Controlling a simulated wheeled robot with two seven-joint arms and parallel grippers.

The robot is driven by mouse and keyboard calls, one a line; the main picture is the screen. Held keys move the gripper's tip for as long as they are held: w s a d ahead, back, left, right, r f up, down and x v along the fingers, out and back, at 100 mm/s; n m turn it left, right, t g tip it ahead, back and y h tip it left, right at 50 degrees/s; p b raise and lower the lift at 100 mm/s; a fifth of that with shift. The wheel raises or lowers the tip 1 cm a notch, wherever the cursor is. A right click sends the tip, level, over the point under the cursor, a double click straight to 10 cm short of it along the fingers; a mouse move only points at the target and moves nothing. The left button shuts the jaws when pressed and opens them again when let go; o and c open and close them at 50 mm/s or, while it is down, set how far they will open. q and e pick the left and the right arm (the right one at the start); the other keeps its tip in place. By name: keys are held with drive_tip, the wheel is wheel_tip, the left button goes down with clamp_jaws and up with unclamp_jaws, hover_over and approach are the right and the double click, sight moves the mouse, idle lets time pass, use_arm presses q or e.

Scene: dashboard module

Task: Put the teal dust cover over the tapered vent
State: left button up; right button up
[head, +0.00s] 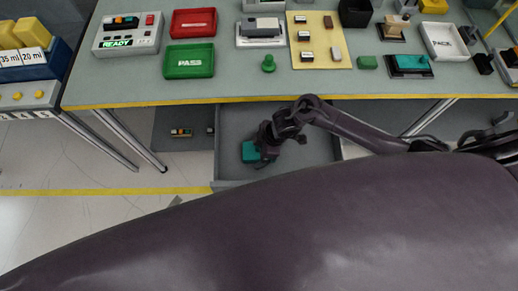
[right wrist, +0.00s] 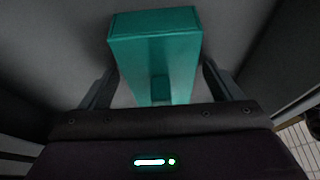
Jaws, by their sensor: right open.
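The teal dust cover (head: 251,152) lies in the open grey drawer below the table's front edge. It is a box-like teal piece in the right wrist view (right wrist: 155,45). My right gripper (head: 264,150) reaches down into the drawer at the cover. In the right wrist view the two fingers stand open, one on each side of the cover, with gaps visible. I cannot tell for sure which thing is the tapered vent; a small green tapered piece (head: 268,64) stands upright on the table above the drawer. My left gripper is not in view.
The drawer (head: 228,118) has raised walls around my right gripper. The table's yellow front edge (head: 200,102) runs above it. A red tray (head: 193,22), a green PASS tray (head: 190,60) and a yellow board (head: 325,60) with small blocks crowd the tabletop.

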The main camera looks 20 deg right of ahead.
drive_tip(key=c, duration=1)
drive_tip(key=shift+c, duration=0.2)
